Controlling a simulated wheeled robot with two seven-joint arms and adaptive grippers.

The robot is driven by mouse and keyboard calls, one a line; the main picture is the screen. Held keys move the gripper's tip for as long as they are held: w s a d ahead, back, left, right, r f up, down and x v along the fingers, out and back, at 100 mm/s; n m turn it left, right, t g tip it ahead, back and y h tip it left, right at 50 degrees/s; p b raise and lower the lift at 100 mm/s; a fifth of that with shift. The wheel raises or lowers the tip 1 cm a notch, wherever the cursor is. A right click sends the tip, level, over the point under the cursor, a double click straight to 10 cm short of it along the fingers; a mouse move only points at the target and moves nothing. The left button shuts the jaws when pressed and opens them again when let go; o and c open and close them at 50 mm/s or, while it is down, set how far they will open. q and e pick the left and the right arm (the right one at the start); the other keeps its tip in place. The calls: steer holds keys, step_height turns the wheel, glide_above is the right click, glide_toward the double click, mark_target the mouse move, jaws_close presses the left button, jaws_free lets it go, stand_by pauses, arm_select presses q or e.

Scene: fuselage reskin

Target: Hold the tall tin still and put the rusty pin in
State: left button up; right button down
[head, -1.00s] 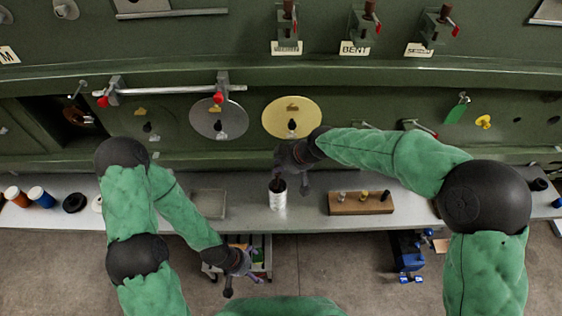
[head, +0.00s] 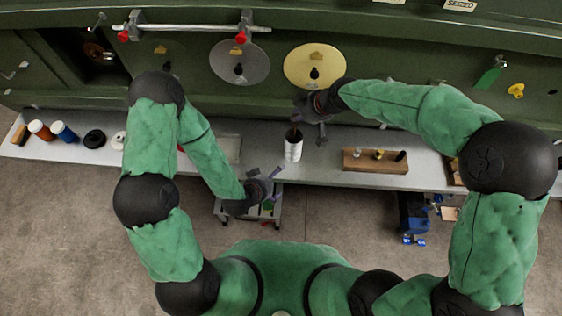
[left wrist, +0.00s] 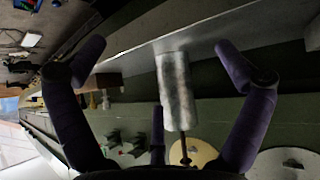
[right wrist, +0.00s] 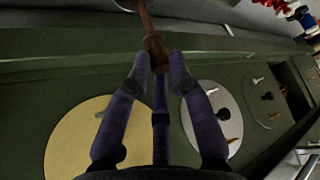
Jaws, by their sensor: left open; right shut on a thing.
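The tall tin (head: 293,149), whitish and scuffed with a dark mouth, stands upright on the grey bench. My left gripper (head: 278,183) is open in front of it, short of the bench edge. In the left wrist view the tin (left wrist: 177,92) shows between the spread fingers, seemingly untouched. My right gripper (head: 308,118) is above and just behind the tin. In the right wrist view its fingers (right wrist: 158,66) are shut on the rusty pin (right wrist: 150,30), a brown rod. The pin's far end is by the tin's rim; I cannot tell whether it is inside.
A wooden block (head: 375,161) with several small pegs lies right of the tin. A flat tray (head: 225,148) lies to its left. Rolls and jars (head: 64,132) stand at the bench's left end. The green fuselage wall (head: 400,75) rises behind.

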mark_target(293, 150)
arm_select(q)
step_height(293, 150, up, 8)
steer(key=w+d+f+m+t+h, duration=0.1)
steer(key=w+d+m+t, duration=0.1)
steer(key=w+d+t, duration=0.15)
steer(key=shift+t, duration=0.45)
steer(key=x, duration=1)
steer(key=shift+w+d, duration=0.1)
steer(key=shift+w, duration=0.1)
steer(key=c, duration=1.1)
steer(key=shift+f, duration=0.1)
